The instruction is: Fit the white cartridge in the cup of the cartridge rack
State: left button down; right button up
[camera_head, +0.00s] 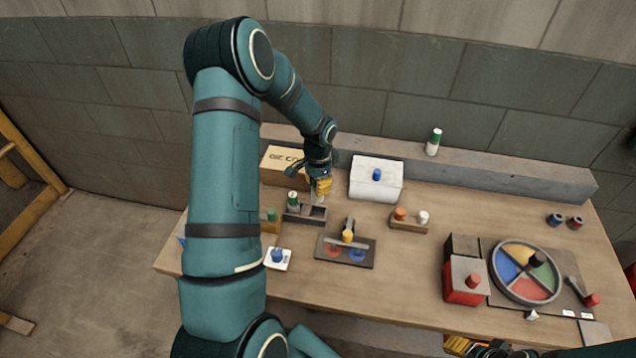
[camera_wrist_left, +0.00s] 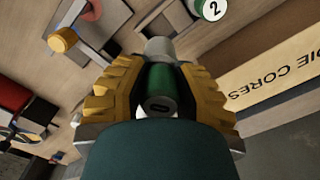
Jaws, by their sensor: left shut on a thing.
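My left gripper (camera_head: 319,191) is shut on the white cartridge (camera_head: 317,199). The dark cartridge rack (camera_head: 305,214) is on the table just below the gripper in the head view. My right gripper (camera_head: 494,350) shows only partly at the bottom edge.
A cardboard box (camera_head: 285,161) and a white box with a blue knob (camera_head: 376,182) stand behind the rack. A dark lever panel (camera_head: 345,252) lies in front. A white and green cylinder (camera_head: 433,143) stands on the back ledge. A coloured dial (camera_head: 526,273) is at right.

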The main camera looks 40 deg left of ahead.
pick_arm(q)
notch_tip(320, 180, down, 2)
jog(key=shift+f+b, duration=0.25)
jog(key=shift+b, duration=0.45)
jog(key=shift+f+b, duration=0.8)
jog(key=shift+f, duration=0.45)
jog(key=shift+r, duration=0.15)
jog(key=shift+f+b, duration=0.3)
jog(key=shift+f, duration=0.2)
jog(key=shift+f+b, duration=1.35)
jog(key=shift+f, duration=0.4)
jog(key=c, duration=0.8)
grip_release()
jog(key=shift+o, duration=0.2)
